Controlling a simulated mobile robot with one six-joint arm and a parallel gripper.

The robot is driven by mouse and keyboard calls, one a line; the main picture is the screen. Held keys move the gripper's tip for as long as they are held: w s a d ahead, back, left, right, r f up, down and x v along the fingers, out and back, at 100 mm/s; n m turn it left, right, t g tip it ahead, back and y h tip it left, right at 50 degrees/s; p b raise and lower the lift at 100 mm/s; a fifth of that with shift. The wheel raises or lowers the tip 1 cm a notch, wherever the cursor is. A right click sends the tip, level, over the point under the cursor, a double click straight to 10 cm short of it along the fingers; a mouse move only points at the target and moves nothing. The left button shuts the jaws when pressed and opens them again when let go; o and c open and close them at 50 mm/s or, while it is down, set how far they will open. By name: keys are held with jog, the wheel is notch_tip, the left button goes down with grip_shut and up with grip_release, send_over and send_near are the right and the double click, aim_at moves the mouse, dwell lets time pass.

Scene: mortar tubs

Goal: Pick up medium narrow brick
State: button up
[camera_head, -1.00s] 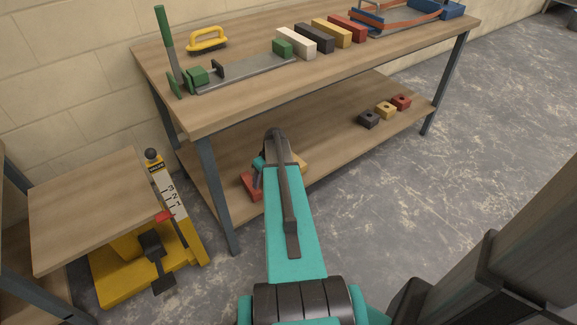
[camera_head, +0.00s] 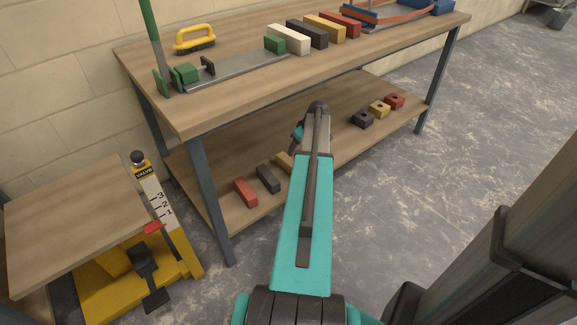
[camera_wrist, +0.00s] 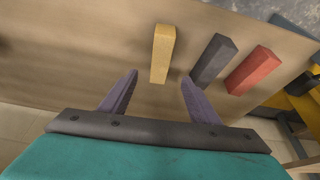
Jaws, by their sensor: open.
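Three plain narrow bricks lie apart on the lower shelf: a yellow brick (camera_wrist: 162,53), a dark grey brick (camera_wrist: 213,61) and a red brick (camera_wrist: 253,70). I cannot tell for certain which is the medium one. In the head view the red brick (camera_head: 245,191) and dark grey brick (camera_head: 268,179) show fully; my arm partly hides the yellow brick (camera_head: 285,161). My gripper (camera_wrist: 159,79) is open and empty, with the yellow brick ahead between its finger directions in the wrist view. The head view mostly hides its fingers behind my arm.
The workbench top (camera_head: 240,87) overhangs the lower shelf (camera_head: 335,118). A bench leg (camera_head: 210,200) stands near the red brick. Several bricks with holes, including a dark one (camera_head: 362,119), lie at the shelf's right. A yellow lift table (camera_head: 110,285) stands at left.

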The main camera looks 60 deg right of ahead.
aim_at(290, 160)
jog(key=shift+b+x, duration=0.95)
jog(key=shift+x, duration=3.45)
jog(key=shift+a+f, duration=0.1)
jog(key=shift+b+x, duration=1)
jog(key=shift+x, duration=1.5)
grip_shut()
